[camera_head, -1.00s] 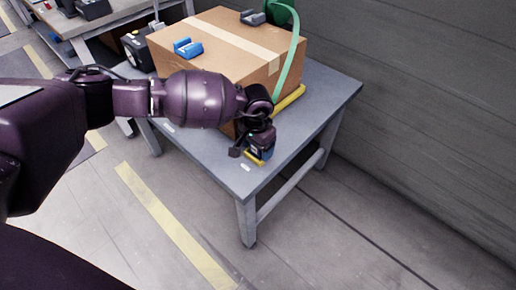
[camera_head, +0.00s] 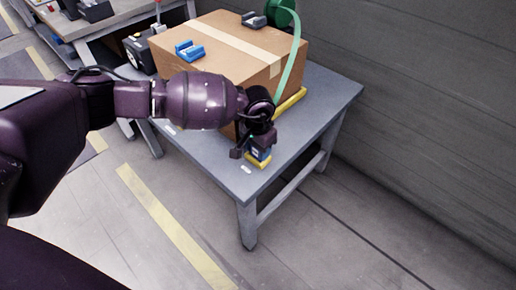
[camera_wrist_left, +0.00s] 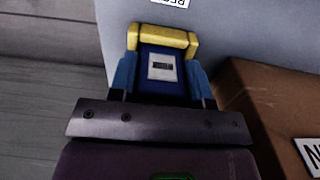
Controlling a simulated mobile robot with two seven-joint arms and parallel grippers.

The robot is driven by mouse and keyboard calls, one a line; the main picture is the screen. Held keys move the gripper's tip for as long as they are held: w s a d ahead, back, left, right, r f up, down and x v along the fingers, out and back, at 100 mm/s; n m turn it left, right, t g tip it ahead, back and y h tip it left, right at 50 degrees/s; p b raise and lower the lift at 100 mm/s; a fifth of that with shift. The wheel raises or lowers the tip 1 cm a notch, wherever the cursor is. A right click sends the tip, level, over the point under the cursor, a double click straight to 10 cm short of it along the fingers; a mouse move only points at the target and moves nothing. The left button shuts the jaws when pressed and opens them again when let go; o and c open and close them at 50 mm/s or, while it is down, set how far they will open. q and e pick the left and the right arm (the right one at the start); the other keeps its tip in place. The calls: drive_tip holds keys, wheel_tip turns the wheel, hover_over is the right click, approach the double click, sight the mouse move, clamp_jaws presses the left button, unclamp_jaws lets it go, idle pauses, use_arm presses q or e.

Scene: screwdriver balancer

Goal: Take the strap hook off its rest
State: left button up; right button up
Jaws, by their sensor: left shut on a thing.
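My left gripper (camera_head: 258,147) is low over the near right part of the grey table (camera_head: 205,160). It is shut on a dark blue block with a white label (camera_wrist_left: 162,66), one finger on each side of it. A yellow piece (camera_wrist_left: 163,36) wraps the far end of the block; it also shows just under the gripper in the head view (camera_head: 259,163). I cannot tell which of these is the strap hook and which is its rest, or whether the block touches the table. A green strap (camera_head: 295,55) hangs from above toward the gripper, its lower end hidden.
A large cardboard box (camera_head: 218,55) stands just behind the arm, with a blue cradle (camera_head: 189,50) and a dark cradle (camera_head: 253,19) on top. A yellow bar (camera_head: 290,102) lies along its right side. The right of the table is clear, and a grey wall (camera_head: 430,100) stands beyond.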

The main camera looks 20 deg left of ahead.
use_arm(q)
wheel_tip(320, 180, up, 20)
drive_tip(key=p, duration=0.3)
drive_tip(key=shift+p, duration=0.3)
